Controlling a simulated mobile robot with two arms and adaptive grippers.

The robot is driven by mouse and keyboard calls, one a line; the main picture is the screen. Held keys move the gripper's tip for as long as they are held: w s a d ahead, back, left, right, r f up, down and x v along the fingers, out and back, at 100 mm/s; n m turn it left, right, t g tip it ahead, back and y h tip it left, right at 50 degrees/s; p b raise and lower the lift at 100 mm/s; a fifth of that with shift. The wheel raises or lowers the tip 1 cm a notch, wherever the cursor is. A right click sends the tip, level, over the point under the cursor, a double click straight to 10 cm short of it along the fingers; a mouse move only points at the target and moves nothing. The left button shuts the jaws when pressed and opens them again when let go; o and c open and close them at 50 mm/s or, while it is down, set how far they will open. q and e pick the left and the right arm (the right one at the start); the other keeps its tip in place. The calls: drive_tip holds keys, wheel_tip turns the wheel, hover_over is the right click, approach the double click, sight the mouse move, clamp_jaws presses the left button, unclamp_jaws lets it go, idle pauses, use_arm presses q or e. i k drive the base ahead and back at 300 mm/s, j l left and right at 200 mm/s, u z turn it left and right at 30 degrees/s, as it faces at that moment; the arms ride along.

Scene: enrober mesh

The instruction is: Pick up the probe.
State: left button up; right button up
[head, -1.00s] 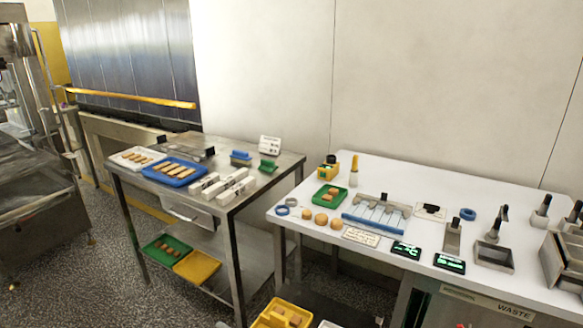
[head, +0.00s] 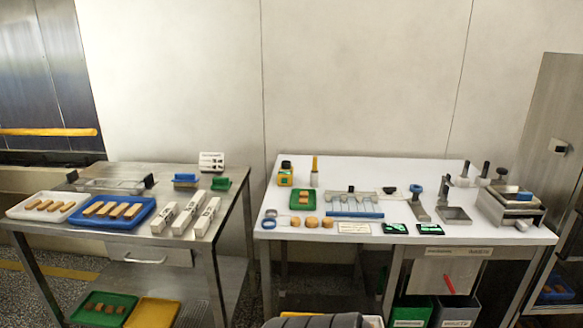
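An upright tool with a yellow handle (head: 314,164) stands in a small pale holder near the back left of the white table; it looks like the probe, but it is too small to be sure. Beside it on the left is a small yellow device with a black top (head: 286,174), which may belong with it. Nothing is touching either of them.
The white table (head: 400,173) also holds a green tray (head: 291,202), round brown pieces, two dark displays and metal tools. A steel table (head: 130,172) with trays and white boxes stands left, with a gap between. Bins (head: 455,312) stand underneath.

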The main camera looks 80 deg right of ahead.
sight(315, 169)
drive_tip(key=i+z, duration=0.45)
drive_tip(key=i+j+z, duration=0.15)
drive_tip(key=i+z, duration=0.4)
drive_tip(key=z, duration=0.4)
drive_tip(key=i+z, duration=0.15)
drive_tip(key=z, duration=0.3)
drive_tip(key=i+j+z, duration=0.1)
drive_tip(key=z, duration=0.4)
drive_tip(key=j+z, duration=0.15)
drive_tip(key=z, duration=0.3)
drive_tip(key=i+j+z, duration=0.15)
drive_tip(key=z, duration=0.35)
